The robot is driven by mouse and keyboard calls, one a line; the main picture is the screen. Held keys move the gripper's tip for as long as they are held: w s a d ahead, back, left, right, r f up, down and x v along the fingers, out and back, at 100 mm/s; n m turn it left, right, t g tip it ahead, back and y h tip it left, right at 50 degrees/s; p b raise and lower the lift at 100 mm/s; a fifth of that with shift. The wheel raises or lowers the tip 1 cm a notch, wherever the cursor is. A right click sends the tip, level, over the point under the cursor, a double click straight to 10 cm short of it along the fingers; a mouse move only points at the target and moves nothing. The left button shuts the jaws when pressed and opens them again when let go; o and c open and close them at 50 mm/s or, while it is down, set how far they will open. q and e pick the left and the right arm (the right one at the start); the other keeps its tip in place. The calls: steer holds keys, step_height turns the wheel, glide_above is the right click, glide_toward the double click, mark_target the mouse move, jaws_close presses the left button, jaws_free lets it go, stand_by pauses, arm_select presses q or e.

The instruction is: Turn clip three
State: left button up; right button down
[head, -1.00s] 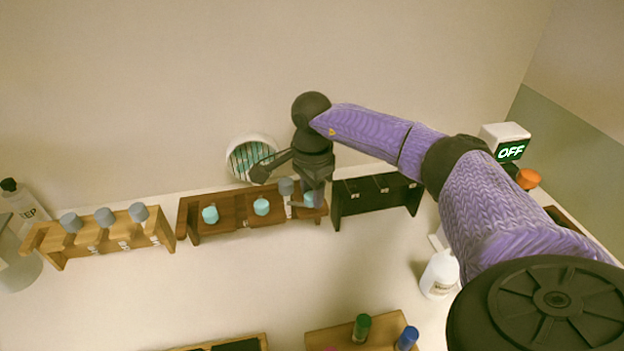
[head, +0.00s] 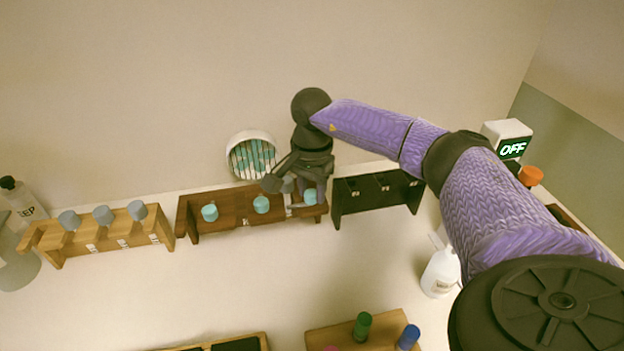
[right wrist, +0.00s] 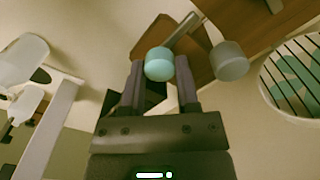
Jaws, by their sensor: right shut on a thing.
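A dark brown wooden rack (head: 240,196) stands against the back wall with a row of teal round caps, the left one (head: 209,212) and the middle one (head: 261,204) uncovered. My right gripper (head: 306,196) is at the rack's right end, partly hiding the third teal cap (head: 310,196). A grey knob (head: 287,185) is just left of it. In the right wrist view, my right gripper (right wrist: 160,68) is shut on the third teal cap (right wrist: 159,64), one finger on each side. The grey knob (right wrist: 229,61) and a thin bar (right wrist: 181,32) are beside it. My left gripper is not in view.
A light wooden rack (head: 92,240) with grey knobs is at left, a black rack (head: 378,194) at right. A white bottle (head: 441,273) and an OFF box (head: 507,139) are at right. The middle of the table is clear.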

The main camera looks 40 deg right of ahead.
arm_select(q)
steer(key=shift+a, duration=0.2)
arm_select(e)
steer(key=shift+c, duration=1.7)
jaws_free()
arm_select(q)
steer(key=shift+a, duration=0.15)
